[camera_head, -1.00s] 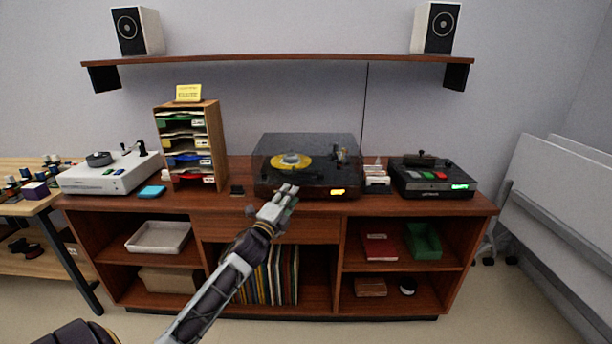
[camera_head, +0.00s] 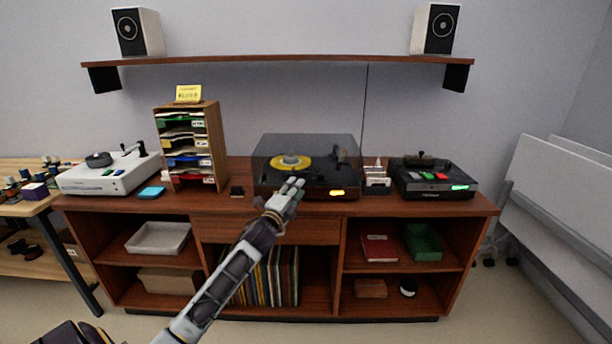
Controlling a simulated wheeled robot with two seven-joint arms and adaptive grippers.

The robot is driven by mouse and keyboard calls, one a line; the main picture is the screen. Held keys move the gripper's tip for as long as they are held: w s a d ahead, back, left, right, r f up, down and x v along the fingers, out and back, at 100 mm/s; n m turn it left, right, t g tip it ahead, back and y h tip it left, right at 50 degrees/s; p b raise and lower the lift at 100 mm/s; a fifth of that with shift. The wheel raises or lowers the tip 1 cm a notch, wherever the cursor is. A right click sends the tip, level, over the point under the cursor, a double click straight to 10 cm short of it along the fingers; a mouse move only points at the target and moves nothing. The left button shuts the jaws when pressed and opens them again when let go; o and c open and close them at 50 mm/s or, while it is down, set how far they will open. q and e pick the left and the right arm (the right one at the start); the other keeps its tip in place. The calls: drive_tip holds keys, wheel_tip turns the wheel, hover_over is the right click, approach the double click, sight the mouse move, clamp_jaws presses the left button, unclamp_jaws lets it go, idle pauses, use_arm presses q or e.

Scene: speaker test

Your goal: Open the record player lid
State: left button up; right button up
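The record player (camera_head: 312,188) stands on the wooden cabinet, with a yellow-labelled record (camera_head: 290,162) inside and a lit orange display at its front right. Its smoky clear lid (camera_head: 325,150) is down over it. My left gripper (camera_head: 292,184) is at the front edge of the record player, left of its middle, and overlaps that edge in the picture. Its fingers look slightly spread, with nothing seen between them. I cannot tell whether they touch the lid. My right gripper is not in view.
A black device with coloured buttons (camera_head: 434,180) stands at the right, with a small rack (camera_head: 376,178) between. A paper sorter (camera_head: 190,148) and a white turntable (camera_head: 108,175) stand at the left. A shelf (camera_head: 280,59) with two speakers hangs above.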

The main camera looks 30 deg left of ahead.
sight(307, 158)
use_arm(q)
drive_tip(key=x, duration=0.9)
drive_tip(key=shift+w+b, duration=0.2)
drive_tip(key=shift+b, duration=0.25)
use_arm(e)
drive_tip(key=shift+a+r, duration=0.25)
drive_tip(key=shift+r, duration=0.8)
use_arm(q)
clamp_jaws()
